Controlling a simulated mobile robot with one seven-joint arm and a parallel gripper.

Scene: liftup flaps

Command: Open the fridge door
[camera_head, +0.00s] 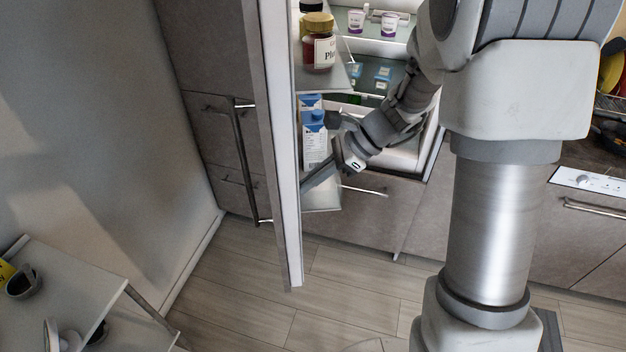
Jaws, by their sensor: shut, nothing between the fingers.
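The fridge door (272,120) stands open and swung out, seen nearly edge-on. Its long metal handle (241,160) is on the left, outer face. The lit fridge interior (385,47) shows to the right of the door. My gripper (308,186) is shut and empty. It is on the inner side of the door, close to the lower door shelf (322,201) and just below a milk carton (315,140). I cannot tell whether it touches the door or the shelf. My forearm hides part of the fridge opening.
A jar (318,45) stands on the upper door shelf. A drawer with a handle (365,191) is below the fridge. A side table (55,295) with a cup (20,283) is at lower left. Floor (235,285) between the table and door is clear.

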